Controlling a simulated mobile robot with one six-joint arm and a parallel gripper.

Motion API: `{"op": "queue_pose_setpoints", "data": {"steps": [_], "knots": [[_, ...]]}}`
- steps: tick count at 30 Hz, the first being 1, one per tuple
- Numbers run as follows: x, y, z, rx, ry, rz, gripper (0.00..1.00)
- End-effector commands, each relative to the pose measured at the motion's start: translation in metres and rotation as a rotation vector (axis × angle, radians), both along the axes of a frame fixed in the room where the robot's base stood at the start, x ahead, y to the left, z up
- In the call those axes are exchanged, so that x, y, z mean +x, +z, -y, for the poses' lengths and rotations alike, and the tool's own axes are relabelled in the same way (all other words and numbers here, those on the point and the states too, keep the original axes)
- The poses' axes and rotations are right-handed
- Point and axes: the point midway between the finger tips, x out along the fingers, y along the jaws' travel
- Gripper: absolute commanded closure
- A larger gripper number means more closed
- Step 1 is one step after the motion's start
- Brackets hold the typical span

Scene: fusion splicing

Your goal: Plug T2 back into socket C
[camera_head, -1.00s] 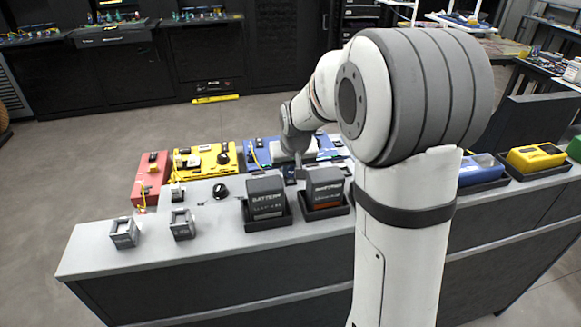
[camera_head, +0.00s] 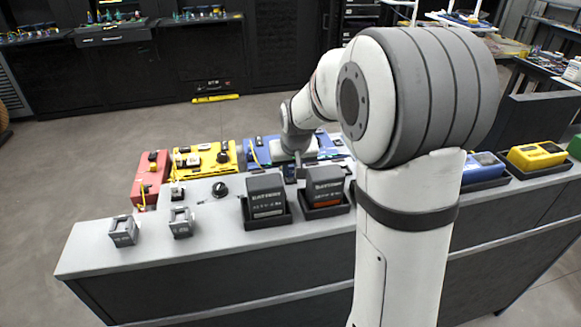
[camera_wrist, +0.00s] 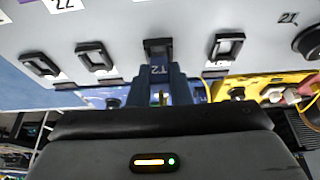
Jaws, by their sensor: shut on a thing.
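The dark blue plug T2 (camera_wrist: 157,72), with a white "T2" mark, is held in front of the wrist camera. My gripper (camera_wrist: 160,88) is shut on it. T2's far end meets or overlaps one black-rimmed socket (camera_wrist: 158,46) in the grey panel; how deep it sits cannot be seen. Other black-rimmed sockets, one near right (camera_wrist: 228,47) and one near left (camera_wrist: 92,57), look empty. No letter C is readable, so I cannot tell which socket is C. In the head view my gripper (camera_head: 299,166) is small and partly hidden, behind the batteries.
Two battery blocks, one with a grey label (camera_head: 266,196) and one with an orange label (camera_head: 325,188), stand in trays near my arm. A yellow box (camera_head: 204,158), a red box (camera_head: 150,178) and a black knob (camera_head: 219,190) are to the left.

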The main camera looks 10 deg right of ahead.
Motion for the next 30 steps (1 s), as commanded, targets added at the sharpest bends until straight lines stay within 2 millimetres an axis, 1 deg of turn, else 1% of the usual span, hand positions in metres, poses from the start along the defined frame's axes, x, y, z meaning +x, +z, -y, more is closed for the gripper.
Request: {"op": "queue_pose_setpoints", "data": {"steps": [20,23,24,30], "knots": [[0.000,-0.011,0.001,-0.001,-0.001,0.000,1.00],[0.000,-0.010,0.001,0.000,-0.002,0.000,1.00],[0.000,-0.010,0.001,0.000,-0.002,0.000,0.80],[0.000,-0.010,0.001,0.000,-0.002,0.000,0.64]]}}
